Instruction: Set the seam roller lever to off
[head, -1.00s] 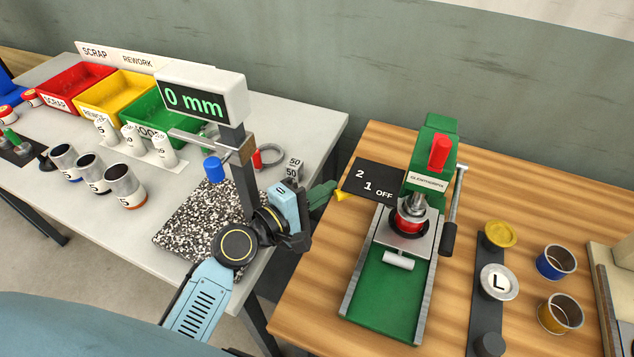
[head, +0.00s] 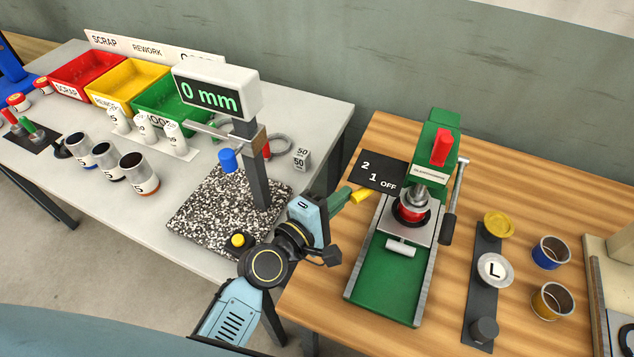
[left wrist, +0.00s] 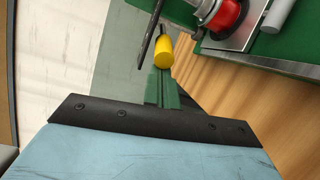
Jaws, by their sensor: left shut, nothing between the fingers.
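The seam roller lever shows as a yellow handle (head: 361,196) at the front edge of a black plate (head: 375,168) marked 2, 1 and OFF. The handle lies just below and left of the OFF mark; its shaft is hard to make out. My left gripper (head: 342,197) is shut and empty, its green fingertips at the handle's left end. In the left wrist view the handle (left wrist: 162,55) sits just beyond the shut fingertips (left wrist: 162,84); they seem to touch, but I cannot tell for sure. My right gripper is not in view.
A green press (head: 388,280) with a red top handle stands right of the plate. A grey gauge stand (head: 255,170) reading 0 mm is left of my left arm. A dark strip with round pieces (head: 483,300) and two tins lie right. Bare wood shows at front.

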